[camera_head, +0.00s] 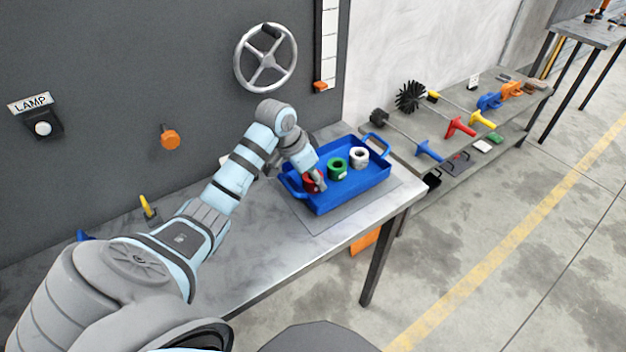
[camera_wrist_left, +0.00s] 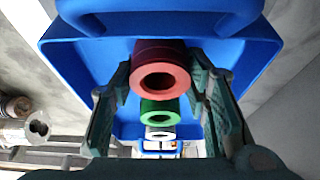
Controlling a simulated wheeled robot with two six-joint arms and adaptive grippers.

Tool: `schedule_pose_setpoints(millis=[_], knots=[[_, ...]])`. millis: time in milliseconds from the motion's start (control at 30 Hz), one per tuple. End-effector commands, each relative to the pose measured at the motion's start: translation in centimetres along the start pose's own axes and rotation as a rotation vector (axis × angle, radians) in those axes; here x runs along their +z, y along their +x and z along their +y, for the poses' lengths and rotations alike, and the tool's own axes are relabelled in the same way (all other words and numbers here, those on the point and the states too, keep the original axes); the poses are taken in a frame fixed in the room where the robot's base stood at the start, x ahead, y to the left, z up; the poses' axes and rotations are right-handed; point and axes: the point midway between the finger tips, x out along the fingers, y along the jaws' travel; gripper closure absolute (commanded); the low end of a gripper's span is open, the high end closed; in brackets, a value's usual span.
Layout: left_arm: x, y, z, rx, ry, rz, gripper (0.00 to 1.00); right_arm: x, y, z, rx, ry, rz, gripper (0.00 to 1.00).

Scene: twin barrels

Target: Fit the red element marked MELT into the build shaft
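The red element (camera_head: 309,184) is a short hollow cylinder at the near left end of the blue tray (camera_head: 352,194). No MELT mark is legible on it. My left gripper (camera_head: 318,181) is down at the red element and partly hides it. In the left wrist view, the red element (camera_wrist_left: 160,72) sits between the two fingers (camera_wrist_left: 160,82), one on each side and very close. I cannot tell whether they press on it. I cannot identify the build shaft in these views. My right gripper is out of view.
A green cylinder (camera_head: 337,168) and a white cylinder (camera_head: 359,157) stand in the tray beyond the red one. The tray rests on a grey bench (camera_head: 262,262) against a dark wall with a handwheel (camera_head: 266,58). A shelf of tools (camera_head: 455,132) stands to the right.

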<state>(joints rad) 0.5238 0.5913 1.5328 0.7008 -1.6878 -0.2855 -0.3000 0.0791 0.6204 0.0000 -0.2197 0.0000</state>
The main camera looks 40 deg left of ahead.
Motion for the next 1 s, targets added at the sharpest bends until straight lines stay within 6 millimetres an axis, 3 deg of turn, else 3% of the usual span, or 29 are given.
schedule_pose_setpoints(millis=[33,200,467,633,767,1000], knots=[[0.0,0.0,0.0,0.000,0.000,0.000,0.74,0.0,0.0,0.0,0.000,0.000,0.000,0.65],[0.0,0.0,0.0,0.000,0.000,0.000,1.00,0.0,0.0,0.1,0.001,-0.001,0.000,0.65],[-0.1,-0.1,0.0,0.000,0.000,0.002,1.00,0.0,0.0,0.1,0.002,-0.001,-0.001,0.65],[-0.7,-1.3,-0.1,-0.001,0.000,0.004,1.00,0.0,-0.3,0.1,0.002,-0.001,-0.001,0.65],[-1.8,-3.9,-0.1,-0.003,0.002,0.006,1.00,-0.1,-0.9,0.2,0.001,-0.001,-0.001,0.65],[-5.3,-12.4,-0.1,-0.002,0.000,0.009,1.00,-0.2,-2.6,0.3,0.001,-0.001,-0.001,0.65]])
